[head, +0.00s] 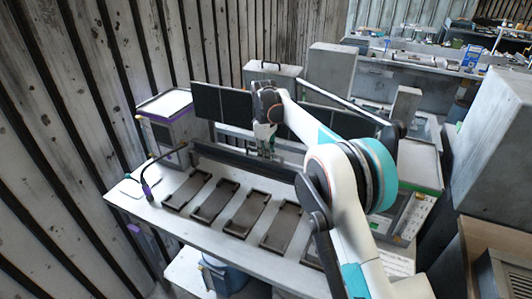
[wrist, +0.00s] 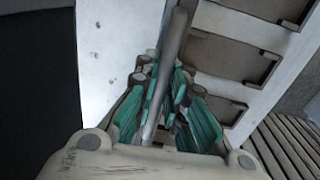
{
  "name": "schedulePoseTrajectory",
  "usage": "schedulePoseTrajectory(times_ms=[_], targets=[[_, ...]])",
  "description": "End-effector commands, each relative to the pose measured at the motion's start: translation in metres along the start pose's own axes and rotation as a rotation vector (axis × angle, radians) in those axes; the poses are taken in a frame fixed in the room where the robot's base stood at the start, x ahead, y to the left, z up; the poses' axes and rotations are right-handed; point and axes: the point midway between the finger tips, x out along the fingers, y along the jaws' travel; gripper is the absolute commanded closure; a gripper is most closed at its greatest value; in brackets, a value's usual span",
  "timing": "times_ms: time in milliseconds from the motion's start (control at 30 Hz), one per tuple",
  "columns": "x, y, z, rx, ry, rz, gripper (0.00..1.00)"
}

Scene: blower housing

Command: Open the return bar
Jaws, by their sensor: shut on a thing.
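The return bar appears to be the long dark bar (head: 230,155) running across the back of the white workbench, behind the row of trays. In the head view my gripper (head: 265,145) reaches down to this bar from above, near its middle. In the wrist view a grey rod-like bar (wrist: 175,35) runs between the green fingers of my gripper (wrist: 167,90), which is shut on it. The fingertips' exact contact is partly hidden by the fingers and the bar. The far end of the bar in the head view is hidden behind my arm.
Several dark trays (head: 247,212) lie in a row on the white workbench (head: 150,205). A thin microphone-like stalk (head: 147,188) stands at its left edge. Dark panels (head: 222,104) stand behind the bar. A purple-trimmed box (head: 165,115) is at the left, a green-trimmed one (head: 418,165) at the right.

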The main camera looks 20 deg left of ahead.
Motion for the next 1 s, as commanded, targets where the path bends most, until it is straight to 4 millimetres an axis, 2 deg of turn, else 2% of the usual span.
schedulePoseTrajectory(times_ms=[800, 833, 867, 1000], targets=[[-0.0021, 0.0038, -0.0009, -0.002, 0.002, 0.004, 1.00], [-0.0021, 0.0037, -0.0009, -0.002, 0.002, 0.004, 0.84], [-0.0020, 0.0037, -0.0009, -0.002, 0.002, 0.004, 0.81], [-0.0011, 0.0037, -0.0006, -0.001, 0.001, 0.003, 0.81]])
